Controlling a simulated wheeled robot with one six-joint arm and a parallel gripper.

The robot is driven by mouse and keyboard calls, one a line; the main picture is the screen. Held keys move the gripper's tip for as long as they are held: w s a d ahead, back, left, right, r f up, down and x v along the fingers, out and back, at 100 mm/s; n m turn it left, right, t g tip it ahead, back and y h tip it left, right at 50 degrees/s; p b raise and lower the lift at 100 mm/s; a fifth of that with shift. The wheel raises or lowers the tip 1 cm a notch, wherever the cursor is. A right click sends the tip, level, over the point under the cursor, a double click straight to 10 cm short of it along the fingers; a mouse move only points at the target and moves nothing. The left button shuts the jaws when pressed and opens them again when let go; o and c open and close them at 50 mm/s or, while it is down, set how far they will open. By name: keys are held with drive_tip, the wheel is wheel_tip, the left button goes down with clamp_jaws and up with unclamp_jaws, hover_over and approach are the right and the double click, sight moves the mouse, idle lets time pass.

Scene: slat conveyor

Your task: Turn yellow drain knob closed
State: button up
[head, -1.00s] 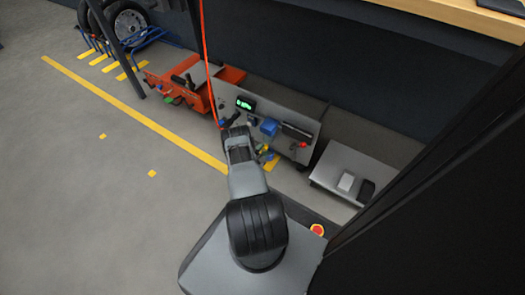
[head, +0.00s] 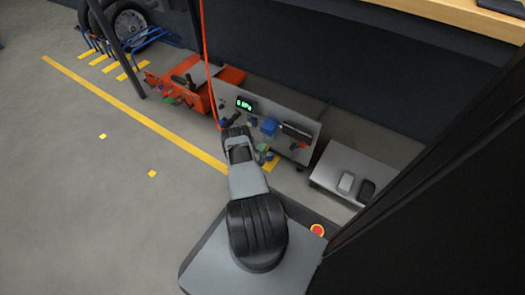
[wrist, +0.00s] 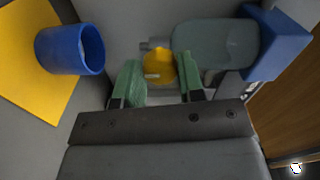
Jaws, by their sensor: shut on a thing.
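The yellow knob (wrist: 159,67) shows in the wrist view between the two green fingertips of my gripper (wrist: 161,78). My gripper is shut on the knob, with one finger on each side of it. In the head view my arm reaches down to the front of a grey wheeled machine (head: 270,116), and the knob is not clearly visible there. The machine's small display (head: 244,104) is lit green and appears to read 0 kPa.
In the wrist view a blue cup-like part (wrist: 72,50) is left of my gripper, and a grey-green rounded part (wrist: 213,45) and a blue block (wrist: 278,42) are to its right. An orange cart (head: 200,90) stands left of the machine. Open floor (head: 100,200) lies left.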

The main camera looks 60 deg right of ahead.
idle(0.3)
drive_tip(key=o, duration=0.9)
drive_tip(key=a+p, duration=0.4)
drive_tip(key=a, duration=0.9)
drive_tip(key=shift+a+p, duration=0.3)
drive_tip(key=shift+a, duration=0.1)
drive_tip(key=shift+w, duration=0.1)
